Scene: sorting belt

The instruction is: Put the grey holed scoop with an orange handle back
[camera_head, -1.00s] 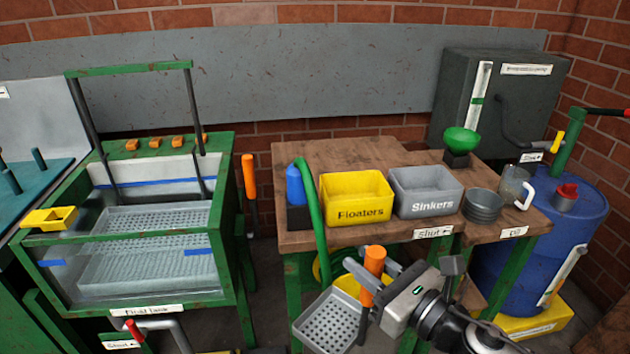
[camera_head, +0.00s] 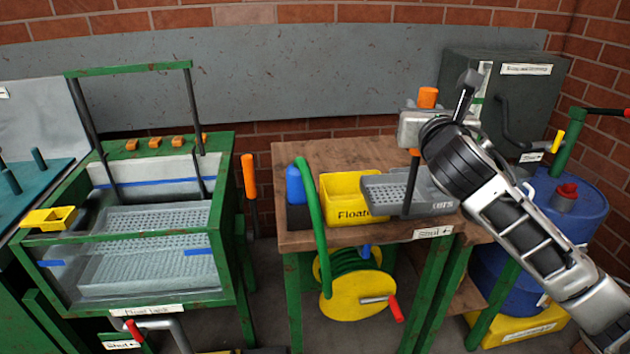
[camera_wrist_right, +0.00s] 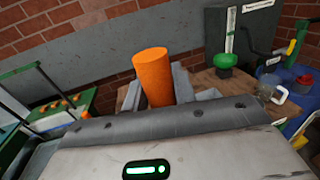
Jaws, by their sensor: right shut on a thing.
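The grey holed scoop (camera_head: 391,194) hangs in front of and over the yellow Floaters bin (camera_head: 345,188) and the grey Sinkers bin (camera_head: 443,204), covering part of both. Its orange handle (camera_head: 428,97) stands upright and also shows in the right wrist view (camera_wrist_right: 153,78). My right gripper (camera_head: 424,122) is shut on the handle, its fingers partly hidden behind the wrist. Whether the scoop touches the bins I cannot tell. My left gripper is in neither view.
A wooden table (camera_head: 330,153) bears the bins and a blue bottle (camera_head: 294,186). A yellow hose reel (camera_head: 350,297) sits below. The glass tank (camera_head: 150,255) is at left, with an orange handle (camera_head: 249,178) beside it.

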